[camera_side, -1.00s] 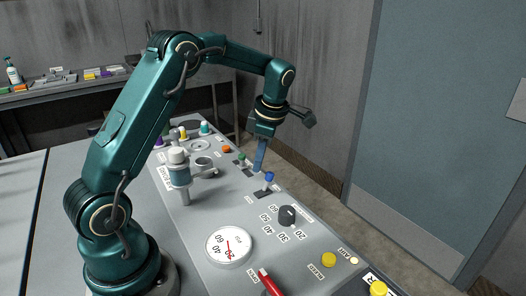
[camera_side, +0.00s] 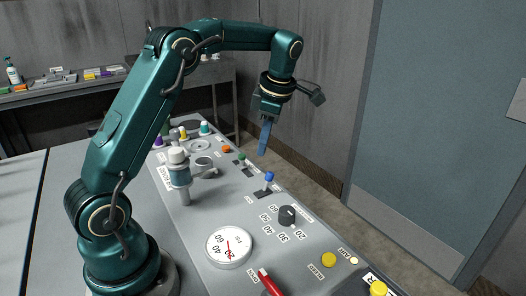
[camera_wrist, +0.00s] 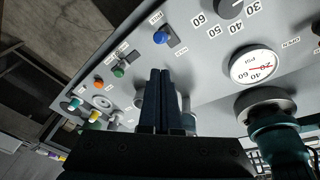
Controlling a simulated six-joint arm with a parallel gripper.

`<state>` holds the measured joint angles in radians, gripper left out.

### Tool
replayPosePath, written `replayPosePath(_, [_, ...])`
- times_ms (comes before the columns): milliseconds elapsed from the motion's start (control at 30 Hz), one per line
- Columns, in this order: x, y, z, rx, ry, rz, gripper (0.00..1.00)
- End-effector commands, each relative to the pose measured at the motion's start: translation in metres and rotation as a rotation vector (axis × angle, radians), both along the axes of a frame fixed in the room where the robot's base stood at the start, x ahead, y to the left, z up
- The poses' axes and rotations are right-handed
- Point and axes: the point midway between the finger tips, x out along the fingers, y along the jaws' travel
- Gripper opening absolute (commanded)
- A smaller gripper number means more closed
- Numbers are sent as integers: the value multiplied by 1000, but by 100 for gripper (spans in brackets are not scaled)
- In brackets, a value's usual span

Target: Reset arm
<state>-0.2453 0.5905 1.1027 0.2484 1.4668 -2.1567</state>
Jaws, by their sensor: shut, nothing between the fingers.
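My gripper (camera_side: 264,139) is shut and empty. It points down in the air above the grey control panel (camera_side: 207,219), near the blue-knobbed toggle switch (camera_side: 269,177). Its fingers touch nothing that I can see. In the wrist view the closed fingers (camera_wrist: 158,75) stand in the middle, with the blue knob (camera_wrist: 160,37) just above them. My arm reaches over the panel with its elbow raised.
The panel carries a green toggle (camera_side: 241,157), an orange button (camera_side: 225,149), a black dial (camera_side: 287,215), a round gauge (camera_side: 229,247), a red lever (camera_side: 269,283) and yellow buttons (camera_side: 329,260). A cylindrical fitting (camera_side: 179,174) stands upright.

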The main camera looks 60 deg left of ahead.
Motion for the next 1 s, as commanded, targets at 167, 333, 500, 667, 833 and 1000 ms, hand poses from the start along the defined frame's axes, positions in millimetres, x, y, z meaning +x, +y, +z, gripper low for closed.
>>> replayPosePath(167, [-1,-10,30,17,-78,-27,0])
replayPosePath(333, [-25,-35,67,12,-154,-150,0])
replayPosePath(500, [-57,-63,86,8,-193,-448,0])
replayPosePath(667, [-90,-86,90,31,-210,-806,0])
replayPosePath(833, [-126,-108,78,94,-206,-1250,0])
replayPosePath(1000, [-154,-124,55,196,-166,-1695,0])
